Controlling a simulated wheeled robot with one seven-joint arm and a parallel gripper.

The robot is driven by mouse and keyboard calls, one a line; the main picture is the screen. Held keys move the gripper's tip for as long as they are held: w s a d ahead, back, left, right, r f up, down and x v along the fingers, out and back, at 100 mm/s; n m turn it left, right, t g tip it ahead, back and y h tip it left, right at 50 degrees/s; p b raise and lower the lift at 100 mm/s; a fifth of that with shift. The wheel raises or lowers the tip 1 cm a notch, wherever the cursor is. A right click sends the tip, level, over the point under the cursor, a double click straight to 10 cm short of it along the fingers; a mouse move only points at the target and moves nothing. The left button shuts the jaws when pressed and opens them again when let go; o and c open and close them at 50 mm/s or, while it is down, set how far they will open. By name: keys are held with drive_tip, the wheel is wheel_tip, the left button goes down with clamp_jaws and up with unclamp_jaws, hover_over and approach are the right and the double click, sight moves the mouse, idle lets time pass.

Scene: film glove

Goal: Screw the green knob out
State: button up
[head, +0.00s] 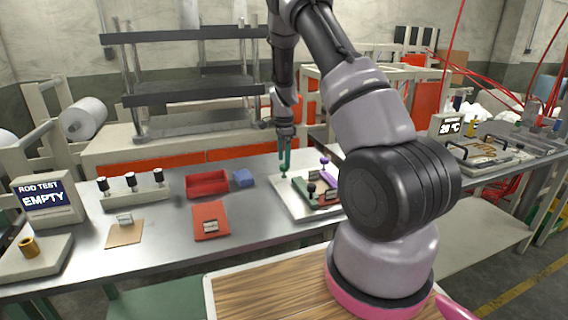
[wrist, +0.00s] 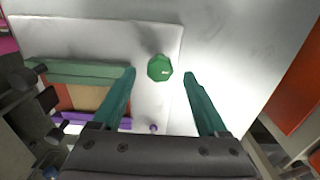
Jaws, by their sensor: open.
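The green knob (wrist: 159,67) is faceted and stands on a white plate (wrist: 95,35). In the wrist view it shows between and slightly beyond the two teal fingertips of my gripper (wrist: 159,76), with a gap on each side. My gripper is open and empty. In the head view my gripper (head: 286,158) points down over the plate's left part, and the green knob (head: 284,175) shows as a small spot just under the fingertips. I cannot tell the exact height gap between fingertips and knob.
On the same plate, right of the knob in the head view, is a green-framed fixture (head: 318,198) with a black knob and a purple-topped post (head: 324,162). A blue block (head: 243,178) and a red tray (head: 208,184) lie to the left. My arm hides the plate's right side.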

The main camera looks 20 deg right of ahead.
drive_tip(key=shift+f, duration=1.1)
clamp_jaws()
